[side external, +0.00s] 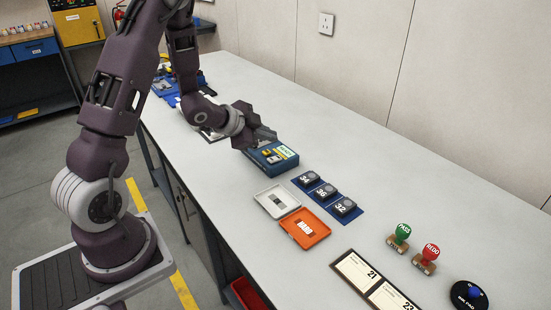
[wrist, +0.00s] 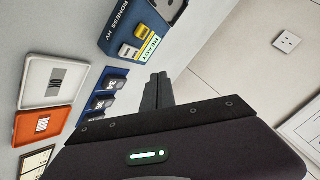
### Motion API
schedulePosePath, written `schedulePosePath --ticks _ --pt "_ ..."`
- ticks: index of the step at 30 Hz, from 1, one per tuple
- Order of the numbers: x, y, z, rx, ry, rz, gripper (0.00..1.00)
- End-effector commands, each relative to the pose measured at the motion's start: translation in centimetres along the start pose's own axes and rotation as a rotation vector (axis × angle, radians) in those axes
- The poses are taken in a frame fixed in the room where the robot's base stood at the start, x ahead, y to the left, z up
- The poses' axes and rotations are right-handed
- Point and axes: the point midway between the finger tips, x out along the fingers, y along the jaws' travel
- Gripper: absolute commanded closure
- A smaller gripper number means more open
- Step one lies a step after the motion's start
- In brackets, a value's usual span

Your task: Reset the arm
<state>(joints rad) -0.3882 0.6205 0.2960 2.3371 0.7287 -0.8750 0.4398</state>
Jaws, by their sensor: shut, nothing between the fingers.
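My gripper (side external: 264,134) is shut and empty, raised over the bench beside the blue hardness tester in the side view. In the wrist view its closed fingers (wrist: 157,92) show dark against the bench and wall. The blue tester (side external: 262,163) has a green READY label and also shows at the top of the wrist view (wrist: 118,38). My arm is bent, with its forearm reaching over the bench.
A white tray (side external: 263,193) and an orange tray (side external: 315,238) lie nearer the front. Numbered blocks on a blue strip (side external: 312,197), cards (side external: 370,288), a green stamp (side external: 399,236), a red stamp (side external: 426,259) and an ink pad (side external: 469,296) follow. The bench's back right is clear.

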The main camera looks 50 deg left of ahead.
Motion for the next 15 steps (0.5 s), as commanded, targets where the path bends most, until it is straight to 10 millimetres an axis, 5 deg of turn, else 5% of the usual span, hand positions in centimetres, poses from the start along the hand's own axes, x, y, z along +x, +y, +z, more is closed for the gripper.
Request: schedulePosePath --ticks 11,15 --pt "-0.4 -0.3 -0.4 -0.003 -0.005 -0.004 1.00" --pt "-3.6 -2.0 -3.4 -0.072 -0.078 -0.049 1.00"
